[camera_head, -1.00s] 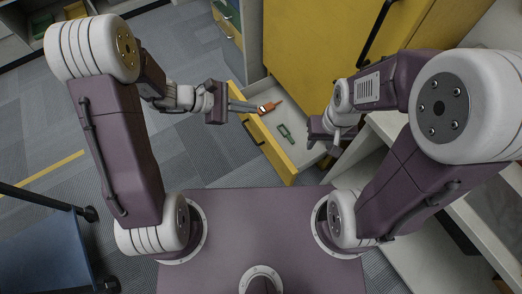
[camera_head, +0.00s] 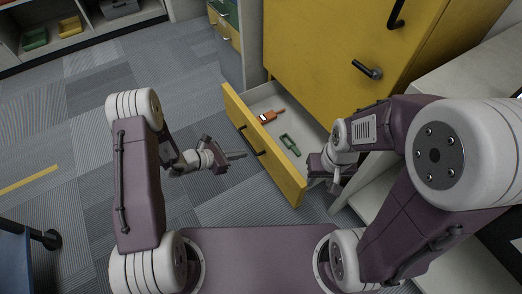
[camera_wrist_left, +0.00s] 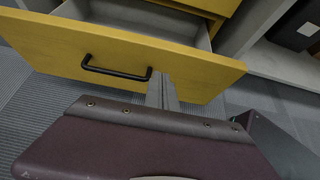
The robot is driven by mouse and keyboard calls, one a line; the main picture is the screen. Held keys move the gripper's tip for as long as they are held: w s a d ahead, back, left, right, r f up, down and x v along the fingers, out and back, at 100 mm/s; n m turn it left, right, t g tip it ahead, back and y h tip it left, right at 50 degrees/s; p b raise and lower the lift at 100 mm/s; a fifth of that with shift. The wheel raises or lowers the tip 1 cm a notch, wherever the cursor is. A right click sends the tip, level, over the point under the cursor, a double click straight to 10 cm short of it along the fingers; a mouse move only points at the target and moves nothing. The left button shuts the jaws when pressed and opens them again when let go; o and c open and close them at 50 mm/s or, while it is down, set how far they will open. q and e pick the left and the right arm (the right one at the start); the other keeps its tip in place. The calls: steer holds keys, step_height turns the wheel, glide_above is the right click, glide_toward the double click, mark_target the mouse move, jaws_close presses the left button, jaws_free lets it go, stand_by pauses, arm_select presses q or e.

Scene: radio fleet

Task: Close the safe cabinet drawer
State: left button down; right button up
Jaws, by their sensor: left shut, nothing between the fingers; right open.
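The yellow safe cabinet (camera_head: 330,50) stands ahead with its bottom drawer pulled out. The drawer's yellow front (camera_head: 265,145) has a black handle (camera_head: 247,140) and faces my base. Inside lie an orange radio (camera_head: 270,116) and a green radio (camera_head: 290,145). My left gripper (camera_head: 236,156) is shut and empty, in front of the drawer front. In the left wrist view its fingers (camera_wrist_left: 162,92) show close to the right end of the handle (camera_wrist_left: 115,70); I cannot tell whether they touch. My right gripper (camera_head: 335,185) is open beside the drawer's right end, partly hidden by its arm.
Grey shelving (camera_head: 425,90) stands right of the cabinet, close to my right arm. A small drawer unit (camera_head: 225,25) stands left of it. Blue furniture (camera_head: 18,250) is at the lower left. Carpet (camera_head: 90,150) to the left is clear.

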mark_target(268, 146)
arm_select(q)
steer(key=b+x, duration=0.1)
steer(key=x, duration=0.2)
steer(key=r+b+x, duration=0.1)
steer(key=b+x, duration=0.1)
steer(key=x, duration=0.1)
steer(key=b+x, duration=0.1)
steer(key=x, duration=0.2)
steer(key=shift+w+d+r, duration=0.15)
steer(key=shift+d, duration=0.15)
steer(key=shift+w+d+r, duration=0.15)
steer(key=shift+d, duration=0.1)
arm_select(e)
step_height(268, 146, down, 5)
steer(key=shift+f, duration=0.1)
